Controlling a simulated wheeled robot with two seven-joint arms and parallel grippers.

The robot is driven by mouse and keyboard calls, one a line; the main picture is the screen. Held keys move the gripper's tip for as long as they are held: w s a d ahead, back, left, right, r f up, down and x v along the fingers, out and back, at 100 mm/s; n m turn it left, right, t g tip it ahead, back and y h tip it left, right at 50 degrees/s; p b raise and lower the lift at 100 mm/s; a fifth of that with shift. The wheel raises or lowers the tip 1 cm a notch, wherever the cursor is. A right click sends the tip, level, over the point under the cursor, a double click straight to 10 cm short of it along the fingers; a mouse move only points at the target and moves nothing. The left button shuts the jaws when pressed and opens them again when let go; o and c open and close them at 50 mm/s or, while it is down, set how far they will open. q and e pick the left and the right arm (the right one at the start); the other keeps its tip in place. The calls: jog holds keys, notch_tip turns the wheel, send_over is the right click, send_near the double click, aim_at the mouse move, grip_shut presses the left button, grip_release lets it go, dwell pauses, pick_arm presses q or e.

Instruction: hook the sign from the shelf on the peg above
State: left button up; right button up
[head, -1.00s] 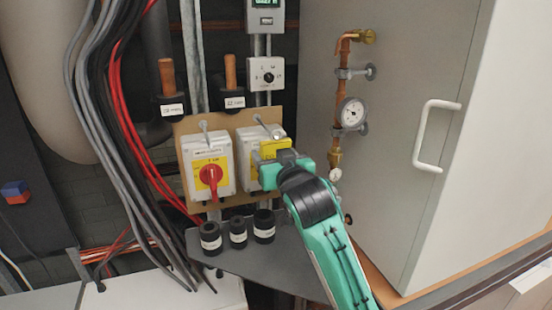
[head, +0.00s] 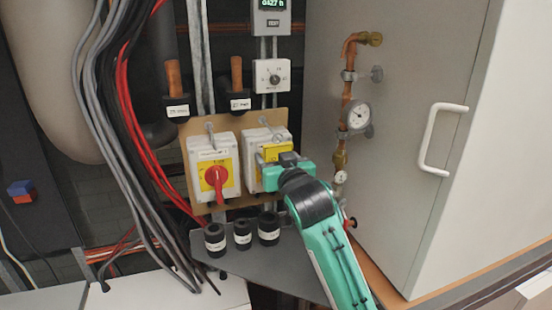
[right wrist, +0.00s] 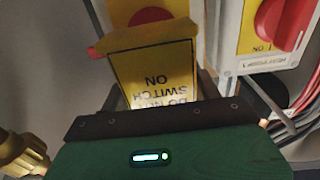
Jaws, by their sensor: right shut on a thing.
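The yellow sign (head: 277,152) is in my right gripper (head: 274,163), in front of the right-hand white switch box (head: 251,160). The right wrist view shows the sign (right wrist: 155,72) upside down, its black lettering partly hidden by the gripper (right wrist: 165,105). A red switch knob (right wrist: 152,15) shows just behind it. A grey peg (head: 262,122) sticks out at the top of that box, just above the sign. I cannot tell whether sign and peg touch. My left gripper is not in view.
The left switch box (head: 212,165) has a red knob and its own peg. Several black cylinders stand on the dark grey shelf (head: 235,262) below. Copper piping with a gauge (head: 357,116) is at the right. Loose cables (head: 100,130) hang at the left.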

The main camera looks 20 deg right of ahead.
jog(key=o, duration=1)
jog(key=shift+o, duration=0.2)
jog(key=shift+s+f+b, duration=0.1)
jog(key=shift+s+b, duration=0.3)
jog(key=shift+s, duration=0.15)
jog(key=s+b, duration=0.5)
jog(key=s, duration=0.7)
jog(key=shift+s+d, duration=0.2)
jog(key=shift+s, duration=0.2)
